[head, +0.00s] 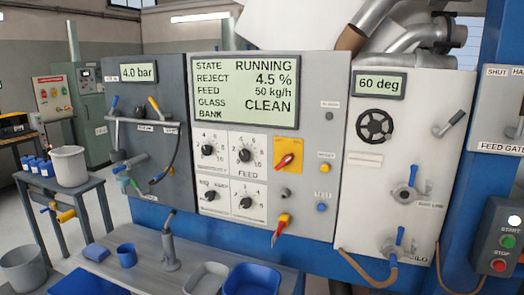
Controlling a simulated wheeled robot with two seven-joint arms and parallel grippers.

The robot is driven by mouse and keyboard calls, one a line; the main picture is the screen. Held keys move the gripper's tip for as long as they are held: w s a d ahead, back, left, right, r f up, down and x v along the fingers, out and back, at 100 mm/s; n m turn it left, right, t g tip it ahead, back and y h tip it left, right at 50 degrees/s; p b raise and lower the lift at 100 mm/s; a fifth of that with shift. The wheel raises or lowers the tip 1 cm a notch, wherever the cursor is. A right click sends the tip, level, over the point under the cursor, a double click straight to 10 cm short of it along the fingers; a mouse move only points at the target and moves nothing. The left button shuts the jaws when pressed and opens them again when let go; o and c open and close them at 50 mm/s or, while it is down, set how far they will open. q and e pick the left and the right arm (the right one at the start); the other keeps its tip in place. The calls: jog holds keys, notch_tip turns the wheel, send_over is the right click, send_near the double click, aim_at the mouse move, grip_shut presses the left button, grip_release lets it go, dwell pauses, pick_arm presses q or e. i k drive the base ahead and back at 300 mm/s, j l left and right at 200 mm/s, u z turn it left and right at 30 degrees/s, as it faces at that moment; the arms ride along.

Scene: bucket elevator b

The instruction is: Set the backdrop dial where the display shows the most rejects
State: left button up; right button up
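The display (247,91) at the middle of the panel reads STATE RUNNING, REJECT 4.5 %, FEED 50 kg/h, GLASS CLEAN, and BANK with no value beside it. Below it are black dials on white scale plates: upper left (208,150), upper right (244,155) above the word FEED, lower left (211,195) and lower right (246,202). The lower-left plate has short words instead of a full number scale. Most dial labels are too small to read, so I cannot tell which is the backdrop dial. Neither of my grippers is in view.
A red handle on a yellow plate (287,156) and a red-yellow lever (281,228) sit right of the dials. A blue TEST button (322,208) is beside them. The grey bench (140,268) below holds a blue cup (127,255), trays and an upright grey tool (169,245).

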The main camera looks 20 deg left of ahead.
aim_at(210, 195)
jog(key=j+z, duration=0.2)
jog(key=j, duration=3.95)
